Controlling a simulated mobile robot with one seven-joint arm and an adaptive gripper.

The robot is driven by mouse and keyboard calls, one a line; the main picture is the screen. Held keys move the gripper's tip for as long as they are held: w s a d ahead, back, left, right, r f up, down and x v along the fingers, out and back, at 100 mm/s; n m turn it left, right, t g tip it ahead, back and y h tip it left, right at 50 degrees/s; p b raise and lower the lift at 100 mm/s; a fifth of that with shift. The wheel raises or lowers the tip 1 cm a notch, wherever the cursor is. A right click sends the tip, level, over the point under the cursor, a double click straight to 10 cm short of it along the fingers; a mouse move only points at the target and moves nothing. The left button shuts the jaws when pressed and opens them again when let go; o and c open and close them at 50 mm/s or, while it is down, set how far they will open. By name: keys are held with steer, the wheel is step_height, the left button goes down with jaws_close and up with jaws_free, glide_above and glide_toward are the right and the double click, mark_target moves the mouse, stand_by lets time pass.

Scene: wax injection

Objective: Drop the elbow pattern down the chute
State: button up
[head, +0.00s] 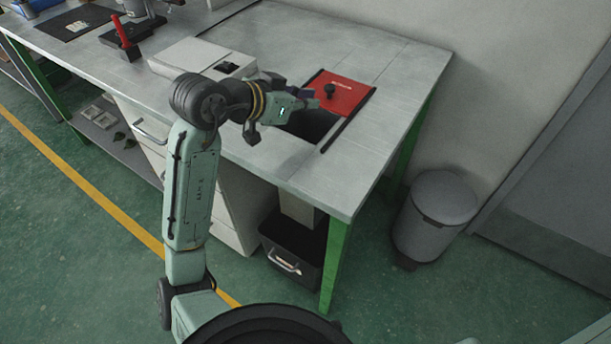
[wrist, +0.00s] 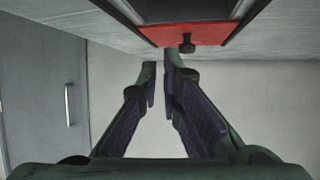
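The chute has a dark opening (head: 312,124) in the right part of the bench top, in a black frame. Its red lid (head: 345,92) with a black knob covers the far part of the frame. My gripper (head: 312,97) is over the left side of the opening, beside the knob. In the wrist view, my gripper (wrist: 160,66) has its fingers apart by a narrow gap, with nothing visible between them. The red lid (wrist: 212,33) shows beyond the fingertips. I cannot make out the elbow pattern in either view.
A black bin (head: 291,258) stands under the bench (head: 405,62), below a pale duct. A white box (head: 190,60) and a red-handled tool (head: 124,40) stand to the left. A grey waste bin (head: 436,215) stands right of the bench. The bench top's right end is clear.

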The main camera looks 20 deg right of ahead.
steer(key=shift+o, duration=1.4)
steer(key=v, duration=1.2)
